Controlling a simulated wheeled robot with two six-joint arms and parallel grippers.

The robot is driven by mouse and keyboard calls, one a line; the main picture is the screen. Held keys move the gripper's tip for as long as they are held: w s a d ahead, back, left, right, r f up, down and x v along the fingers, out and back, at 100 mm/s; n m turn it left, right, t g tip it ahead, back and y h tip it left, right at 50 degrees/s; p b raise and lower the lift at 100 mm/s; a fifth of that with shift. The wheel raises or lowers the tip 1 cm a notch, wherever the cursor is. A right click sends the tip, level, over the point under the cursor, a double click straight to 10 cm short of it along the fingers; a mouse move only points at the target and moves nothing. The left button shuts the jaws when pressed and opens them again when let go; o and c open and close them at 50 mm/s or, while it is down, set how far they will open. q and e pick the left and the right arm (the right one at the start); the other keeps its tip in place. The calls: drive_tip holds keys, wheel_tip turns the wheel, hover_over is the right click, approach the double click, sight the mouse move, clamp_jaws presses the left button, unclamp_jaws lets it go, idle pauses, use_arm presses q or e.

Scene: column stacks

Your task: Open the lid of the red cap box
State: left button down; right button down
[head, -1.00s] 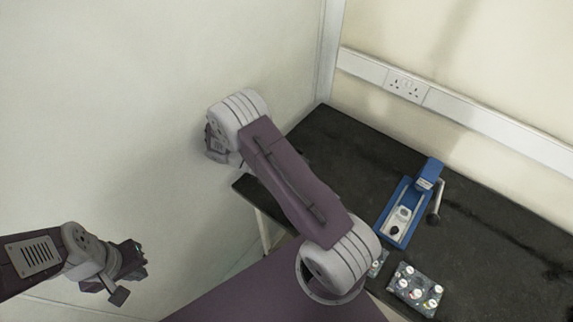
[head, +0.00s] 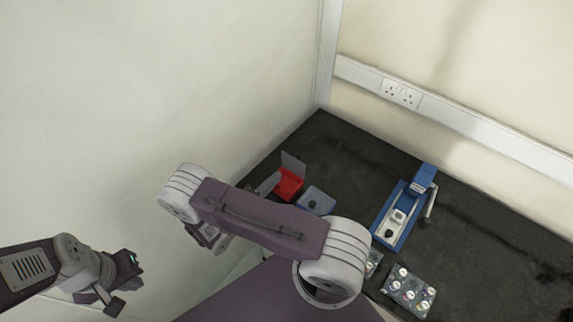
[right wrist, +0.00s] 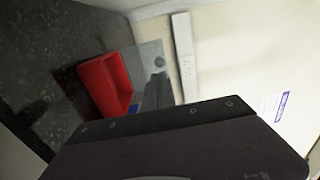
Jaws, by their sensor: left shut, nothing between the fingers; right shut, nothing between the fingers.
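The red cap box (head: 290,184) sits near the far left edge of the black bench, partly behind my right arm. Its grey, see-through lid (head: 293,161) stands raised on the box's far side. In the right wrist view the red box (right wrist: 104,84) shows its open hollow, with the lid (right wrist: 143,70) tilted up beside it. My right gripper (right wrist: 158,82) is shut and empty, its tip in front of the lid; I cannot tell whether they touch. In the head view its grey end (head: 268,184) is just left of the box. My left gripper (head: 114,304) is shut and empty, off the bench.
A blue box (head: 316,200) stands just right of the red one. A blue press-like device with a lever (head: 404,212) stands further right. A tray of white-topped pieces (head: 408,291) lies at the front. The black bench (head: 480,240) is clear at right; walls stand behind and left.

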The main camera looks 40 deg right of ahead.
sight(293, 161)
drive_tip(key=p+x, duration=0.1)
drive_tip(key=x, duration=0.5)
drive_tip(key=shift+w+d, duration=0.1)
drive_tip(key=shift+d, duration=0.15)
